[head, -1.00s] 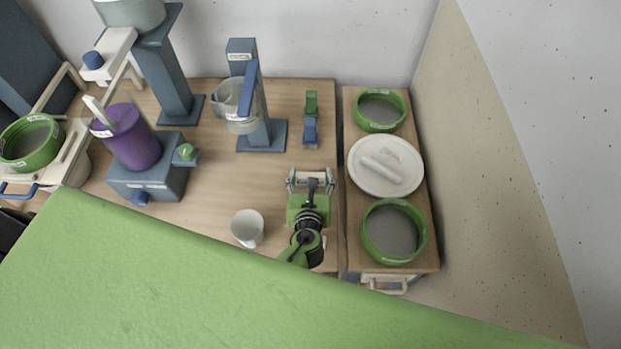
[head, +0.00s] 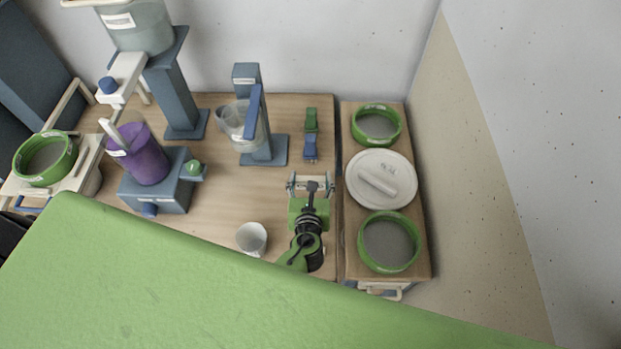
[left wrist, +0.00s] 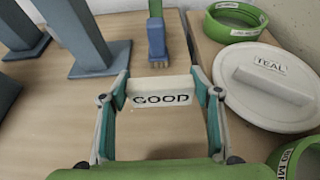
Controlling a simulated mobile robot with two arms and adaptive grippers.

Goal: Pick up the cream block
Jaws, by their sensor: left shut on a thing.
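The cream block (left wrist: 160,95), labelled GOOD, sits between the two fingers of my left gripper (left wrist: 164,92) in the left wrist view. The fingers press on its two ends, so the gripper is shut on it. In the head view my left gripper (head: 311,186) is over the right part of the wooden table, near its right edge. The block is hard to make out there. I cannot tell how far it is above the table. My right gripper is not in view.
Green-rimmed sieves (head: 390,266) and a white lid (head: 396,199) are on the cart at right. A purple bucket (head: 143,160) stands at left.

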